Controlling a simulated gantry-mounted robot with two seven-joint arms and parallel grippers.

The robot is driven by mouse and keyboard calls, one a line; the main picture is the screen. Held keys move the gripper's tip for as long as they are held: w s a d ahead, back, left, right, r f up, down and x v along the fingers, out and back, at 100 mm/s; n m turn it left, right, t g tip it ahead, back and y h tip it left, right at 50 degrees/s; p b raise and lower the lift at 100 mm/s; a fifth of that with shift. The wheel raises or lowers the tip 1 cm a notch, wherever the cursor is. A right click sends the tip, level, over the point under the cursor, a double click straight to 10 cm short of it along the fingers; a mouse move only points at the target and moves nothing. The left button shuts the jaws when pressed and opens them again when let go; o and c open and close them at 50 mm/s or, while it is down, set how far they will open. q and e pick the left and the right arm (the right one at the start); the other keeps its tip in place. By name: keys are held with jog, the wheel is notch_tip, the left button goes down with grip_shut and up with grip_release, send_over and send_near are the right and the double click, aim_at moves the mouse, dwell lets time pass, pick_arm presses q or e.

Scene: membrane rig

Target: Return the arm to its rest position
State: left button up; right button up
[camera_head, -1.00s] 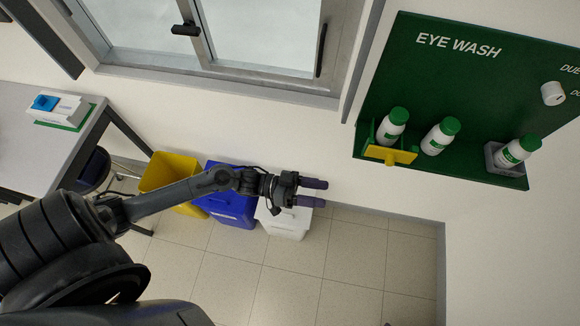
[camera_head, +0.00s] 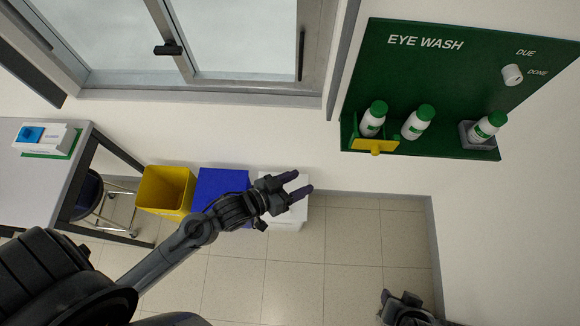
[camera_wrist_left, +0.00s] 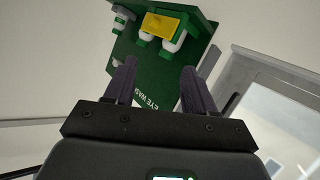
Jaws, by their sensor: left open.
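My left gripper (camera_head: 296,187) is open and empty in the head view. It hangs in front of the blue and white bins, well below and left of the eye wash board. In the left wrist view its two dark fingers (camera_wrist_left: 160,85) stand apart with nothing between them, and the green board (camera_wrist_left: 150,65) lies some way beyond. Part of my right arm (camera_head: 408,308) shows at the bottom edge of the head view; its fingers cannot be made out.
The green eye wash board (camera_head: 440,75) on the wall holds three white bottles with green caps, one behind a yellow flap (camera_head: 375,146). A yellow bin (camera_head: 165,190), blue bin (camera_head: 218,185) and white bin (camera_head: 290,215) stand along the wall. A table (camera_head: 40,185) is at left. Open floor lies below.

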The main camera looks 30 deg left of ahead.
pick_arm(q)
jog(key=shift+s+a+r, duration=0.1)
jog(key=shift+s+a, duration=0.05)
jog(key=shift+a, duration=0.15)
dwell(0.4)
jog(key=s+a+g+y+p, duration=0.1)
jog(key=s+a+g+y, duration=0.4)
jog(key=s+a+g, duration=0.2)
jog(key=s+f+g, duration=0.1)
jog(key=s+g, duration=0.1)
jog(key=s, duration=0.2)
jog(key=shift+s+a+y, duration=0.3)
jog(key=shift+a, duration=0.1)
